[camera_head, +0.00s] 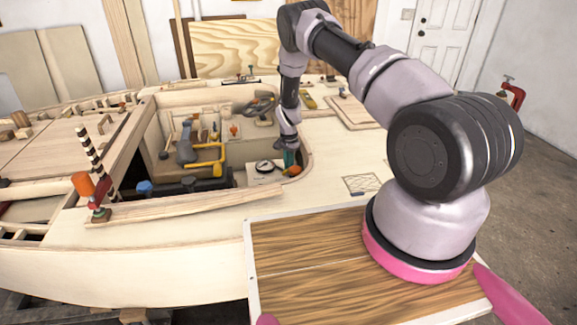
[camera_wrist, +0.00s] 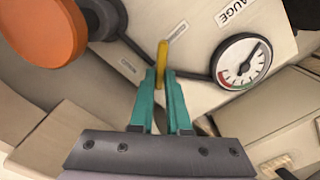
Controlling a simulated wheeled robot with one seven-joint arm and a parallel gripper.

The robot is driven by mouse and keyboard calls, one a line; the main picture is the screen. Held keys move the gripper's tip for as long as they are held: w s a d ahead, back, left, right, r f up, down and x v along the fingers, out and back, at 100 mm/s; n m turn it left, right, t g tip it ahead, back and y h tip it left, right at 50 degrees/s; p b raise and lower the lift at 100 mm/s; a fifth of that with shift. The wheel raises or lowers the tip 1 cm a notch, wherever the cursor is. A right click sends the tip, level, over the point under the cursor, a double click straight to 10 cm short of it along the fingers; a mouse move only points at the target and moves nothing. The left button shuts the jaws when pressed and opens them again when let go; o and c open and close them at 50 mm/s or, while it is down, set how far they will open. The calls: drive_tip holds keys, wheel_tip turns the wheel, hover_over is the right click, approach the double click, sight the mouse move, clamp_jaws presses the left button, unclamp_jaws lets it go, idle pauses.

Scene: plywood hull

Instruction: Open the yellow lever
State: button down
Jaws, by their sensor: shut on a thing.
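The yellow lever (camera_wrist: 162,58) shows in the wrist view as a thin upright yellow piece in front of a pale panel. My gripper (camera_wrist: 161,80) has teal fingers, and their tips are closed on the lower end of the lever. In the head view my gripper (camera_head: 289,158) reaches down into the opening of the hull, beside an orange knob. The lever is too small to make out clearly in the head view.
In the wrist view an orange knob (camera_wrist: 42,30) is close on the left and a round gauge (camera_wrist: 242,61) is on the right. Dark pipe runs beside the lever. In the head view the hull's wooden rim (camera_head: 200,207) borders the opening.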

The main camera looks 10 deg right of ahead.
drive_tip(key=n, duration=0.5)
drive_tip(key=shift+d+n, duration=0.1)
drive_tip(key=shift+n, duration=0.2)
drive_tip(key=shift+s+d+n, duration=0.1)
drive_tip(key=shift+n, duration=2)
drive_tip(key=c, duration=0.9)
unclamp_jaws()
wheel_tip(320, 180, up, 11)
drive_tip(key=shift+f, duration=0.1)
